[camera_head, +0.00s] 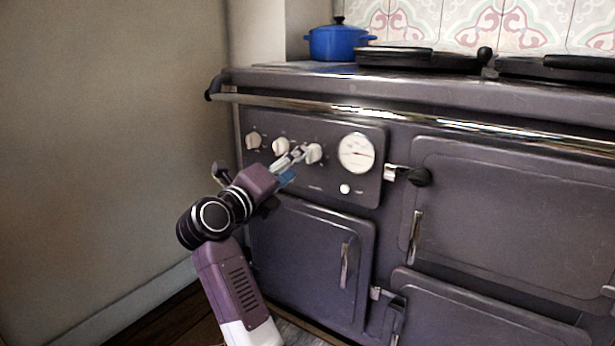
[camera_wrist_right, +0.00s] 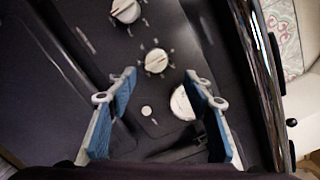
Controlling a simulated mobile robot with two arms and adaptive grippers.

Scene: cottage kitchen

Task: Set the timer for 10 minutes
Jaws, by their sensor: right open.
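The dark stove's control panel (camera_head: 330,187) carries a left knob (camera_head: 253,140), a middle knob (camera_head: 280,146) and a right knob (camera_head: 314,153), all pale. I cannot read their labels, so I cannot tell which one is the timer. My right gripper (camera_head: 299,154) is at the right knob, its fingers pointing at the panel. In the right wrist view my gripper (camera_wrist_right: 160,76) is open and empty, with a blue-padded finger on each side. The right knob (camera_wrist_right: 156,61) lies just beyond the gap between the fingertips; contact cannot be told. My left gripper is not in view.
A round white gauge (camera_head: 357,153) and a small white button (camera_head: 345,188) sit right of the knobs. A metal rail (camera_head: 450,126) runs along the stove front above the panel. A blue pot (camera_head: 337,43) stands on top. A wall (camera_head: 110,130) is close on the left.

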